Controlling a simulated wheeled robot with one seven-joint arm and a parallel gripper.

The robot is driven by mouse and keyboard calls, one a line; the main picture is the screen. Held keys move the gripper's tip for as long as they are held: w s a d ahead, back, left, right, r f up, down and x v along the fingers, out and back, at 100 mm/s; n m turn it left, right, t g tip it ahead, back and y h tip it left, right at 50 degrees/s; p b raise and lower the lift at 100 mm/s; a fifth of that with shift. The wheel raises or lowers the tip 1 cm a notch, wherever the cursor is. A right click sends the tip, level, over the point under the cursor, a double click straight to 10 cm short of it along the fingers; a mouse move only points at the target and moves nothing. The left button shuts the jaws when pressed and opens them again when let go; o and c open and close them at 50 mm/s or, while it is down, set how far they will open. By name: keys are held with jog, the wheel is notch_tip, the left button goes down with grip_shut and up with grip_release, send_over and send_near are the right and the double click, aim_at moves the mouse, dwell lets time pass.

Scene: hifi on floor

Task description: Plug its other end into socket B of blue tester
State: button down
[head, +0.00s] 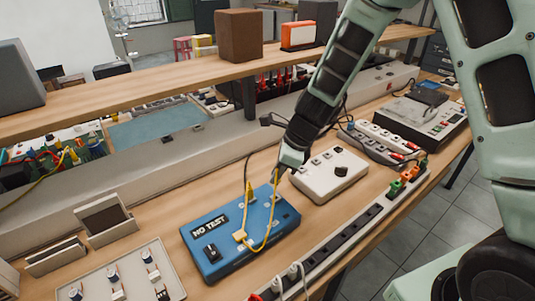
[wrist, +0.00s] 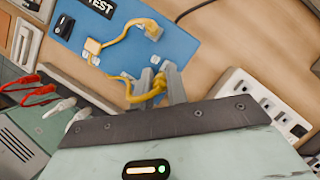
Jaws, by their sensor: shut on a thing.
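The blue tester (head: 215,262) lies on the wooden bench, with a "NO TEST" label and a black switch on its top. It also shows in the wrist view (wrist: 185,45). A yellow plug (head: 240,236) sits on the tester's top near the middle, and a second yellow connector (head: 249,191) stands farther back on it. The yellow cable (wrist: 112,76) runs in a loop up to my gripper (wrist: 160,80). My gripper, just above the tester's right back part in the head view (head: 278,172), is shut on the yellow cable's end. The held tip and the socket letters cannot be made out.
A white box with a black knob (head: 341,172) stands just right of the tester. A long power strip (head: 345,238) runs along the front edge. A grey tray (head: 125,275) lies to the left. A shelf (head: 160,90) crosses behind. Bare bench shows left of the tester.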

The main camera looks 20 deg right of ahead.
jog(key=b, duration=0.5)
send_over(270, 197)
jog(key=d, duration=0.2)
jog(key=shift+s+a+f, duration=0.15)
jog(key=shift+f, duration=1.05)
jog(key=shift+s+a+f, duration=0.1)
jog(key=shift+f, duration=1.1)
jog(key=shift+f+b, duration=0.35)
jog(key=shift+f, duration=0.6)
dwell(1.6)
jog(key=c, duration=1.3)
grip_release()
jog(key=a+p+v, duration=0.1)
jog(key=p+v, duration=0.7)
jog(key=v, duration=1.4)
jog(key=shift+w+a+r, duration=0.3)
jog(key=shift+r, duration=0.05)
